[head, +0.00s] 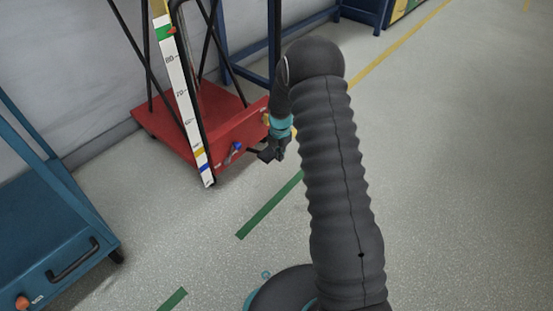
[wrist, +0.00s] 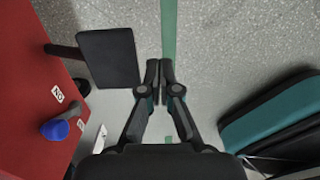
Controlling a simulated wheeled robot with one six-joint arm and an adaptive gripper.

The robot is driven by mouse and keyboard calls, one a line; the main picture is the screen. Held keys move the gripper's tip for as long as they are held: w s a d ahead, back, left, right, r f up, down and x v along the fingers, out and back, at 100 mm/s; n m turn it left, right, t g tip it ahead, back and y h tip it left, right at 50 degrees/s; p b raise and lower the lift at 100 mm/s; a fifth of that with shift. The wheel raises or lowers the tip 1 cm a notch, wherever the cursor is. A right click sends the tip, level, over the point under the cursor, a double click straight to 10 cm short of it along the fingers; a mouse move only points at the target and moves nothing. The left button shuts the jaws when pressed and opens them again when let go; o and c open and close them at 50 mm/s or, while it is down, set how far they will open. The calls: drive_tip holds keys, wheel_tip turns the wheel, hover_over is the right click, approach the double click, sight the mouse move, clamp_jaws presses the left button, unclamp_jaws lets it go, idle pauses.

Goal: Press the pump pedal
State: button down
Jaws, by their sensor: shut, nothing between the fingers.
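The pump is a red box (head: 215,125) on the floor at the upper middle of the head view. It fills the left of the wrist view (wrist: 30,90). The pedal is a flat black plate (wrist: 110,58) on a short dark bar sticking out from the red box. In the head view the pedal is small and dark, and partly merges with my gripper (head: 279,150). In the wrist view my gripper (wrist: 160,76) is shut and empty, just right of the pedal plate. A small gap shows between them; I cannot tell their height difference.
A blue knob (head: 236,147) sits on the red box, near a tall white scale (head: 185,95). A blue cart (head: 60,240) stands at the left. Green tape (head: 268,206) marks the floor. Open grey floor (head: 460,150) lies to the right.

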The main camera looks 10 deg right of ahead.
wheel_tip(320, 180, up, 6)
drive_tip(key=s+d, duration=0.1)
drive_tip(key=s, duration=0.1)
drive_tip(key=shift+d+r+p, duration=0.15)
drive_tip(key=shift+d+p, duration=0.05)
drive_tip(key=shift+p, duration=0.15)
